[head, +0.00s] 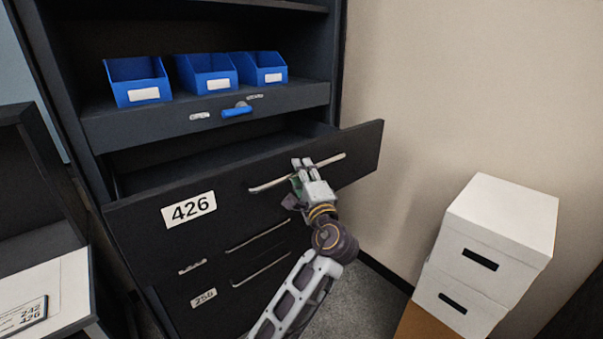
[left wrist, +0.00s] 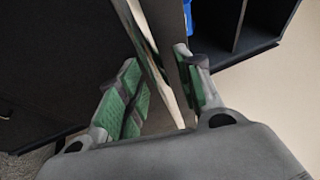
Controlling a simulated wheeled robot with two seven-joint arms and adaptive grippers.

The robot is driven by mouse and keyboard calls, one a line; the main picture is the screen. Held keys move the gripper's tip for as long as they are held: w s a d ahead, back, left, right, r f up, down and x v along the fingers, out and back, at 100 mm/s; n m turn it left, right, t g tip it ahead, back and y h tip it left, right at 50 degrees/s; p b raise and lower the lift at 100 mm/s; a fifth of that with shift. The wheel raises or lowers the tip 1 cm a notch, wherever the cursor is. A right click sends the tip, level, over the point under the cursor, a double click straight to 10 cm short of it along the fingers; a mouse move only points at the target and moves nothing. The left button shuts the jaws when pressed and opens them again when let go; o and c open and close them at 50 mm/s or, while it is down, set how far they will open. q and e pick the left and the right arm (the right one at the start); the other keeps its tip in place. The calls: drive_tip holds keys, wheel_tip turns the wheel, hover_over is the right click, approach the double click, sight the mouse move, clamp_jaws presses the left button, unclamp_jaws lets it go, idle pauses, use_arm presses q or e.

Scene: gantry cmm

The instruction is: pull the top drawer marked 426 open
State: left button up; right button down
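The drawer marked 426 (head: 145,229) stands partly open, its dark front pulled out from the cabinet. Its light bar handle (head: 268,186) runs along the front, and it also shows in the left wrist view (left wrist: 160,62). My left gripper (head: 303,163) is at the middle of this handle. In the left wrist view, the green-padded fingers of my left gripper (left wrist: 162,92) stand apart on either side of the handle, with gaps showing. I cannot tell whether either finger touches it. My right gripper is in neither view.
Blue bins (head: 207,74) sit on a pull-out shelf (head: 120,128) with a blue handle (head: 237,111) above the drawer. Lower drawers, one marked 256 (head: 203,298), are below. White boxes (head: 496,222) stand at right. Floor (head: 360,298) shows between them and the cabinet.

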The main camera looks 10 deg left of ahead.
use_arm(q)
drive_tip(key=v, duration=0.6)
drive_tip(key=shift+s+d+f, duration=0.15)
drive_tip(key=shift+s+d, duration=0.05)
drive_tip(key=shift+s, duration=0.1)
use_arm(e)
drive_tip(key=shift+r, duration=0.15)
